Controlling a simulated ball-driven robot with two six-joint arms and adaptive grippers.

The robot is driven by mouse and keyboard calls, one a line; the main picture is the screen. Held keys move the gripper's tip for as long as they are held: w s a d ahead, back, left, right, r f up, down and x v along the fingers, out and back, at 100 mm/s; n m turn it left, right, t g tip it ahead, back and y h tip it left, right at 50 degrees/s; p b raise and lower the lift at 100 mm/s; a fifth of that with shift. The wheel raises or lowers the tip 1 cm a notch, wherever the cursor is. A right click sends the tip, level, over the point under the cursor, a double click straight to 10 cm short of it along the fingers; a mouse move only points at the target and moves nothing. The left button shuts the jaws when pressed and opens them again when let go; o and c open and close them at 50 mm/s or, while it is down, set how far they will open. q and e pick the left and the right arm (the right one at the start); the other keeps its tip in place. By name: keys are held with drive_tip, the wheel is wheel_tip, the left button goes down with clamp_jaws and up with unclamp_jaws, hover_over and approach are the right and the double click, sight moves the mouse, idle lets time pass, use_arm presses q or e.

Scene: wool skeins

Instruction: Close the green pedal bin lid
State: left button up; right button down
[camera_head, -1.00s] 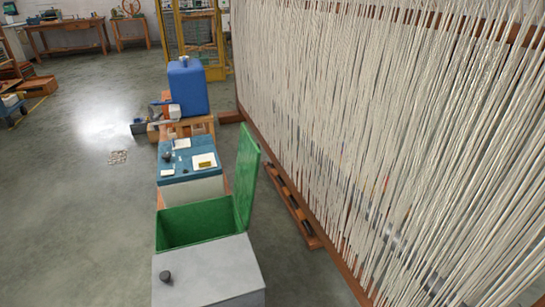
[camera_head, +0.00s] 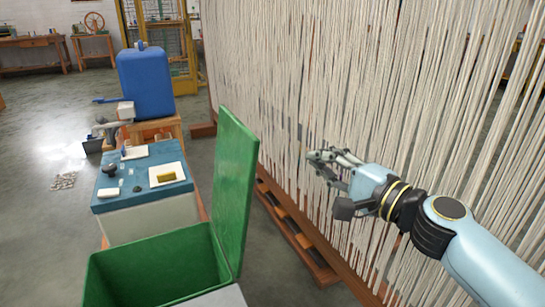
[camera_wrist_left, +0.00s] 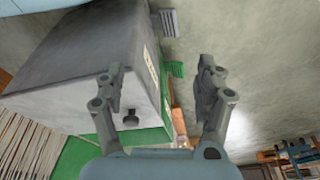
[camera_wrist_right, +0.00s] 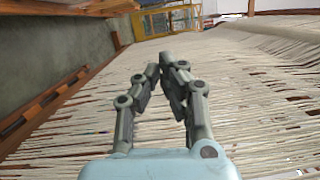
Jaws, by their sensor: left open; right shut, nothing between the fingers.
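The green pedal bin (camera_head: 150,265) stands at the bottom of the head view, with its opening showing. Its green lid (camera_head: 236,180) stands open, roughly upright, on the bin's right side. My right gripper (camera_head: 322,160) is shut and empty, to the right of the lid and apart from it, in front of the white threads. In the right wrist view its fingertips (camera_wrist_right: 168,64) meet. My left gripper (camera_wrist_left: 158,80) shows only in its wrist view, open and empty, near a grey box with a dark knob. Green parts (camera_wrist_left: 145,136) show beside that box.
A grey box top (camera_head: 218,298) is in front of the bin. A blue-topped table (camera_head: 128,200) with small items and a blue canister (camera_head: 147,84) stand behind it. A large frame of white threads (camera_head: 380,90) fills the right. Open floor (camera_head: 35,215) lies left.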

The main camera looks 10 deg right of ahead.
drive_tip(key=w+a, duration=0.7)
drive_tip(key=a, duration=0.1)
drive_tip(key=shift+w+r, duration=0.4)
drive_tip(key=shift+r, duration=0.05)
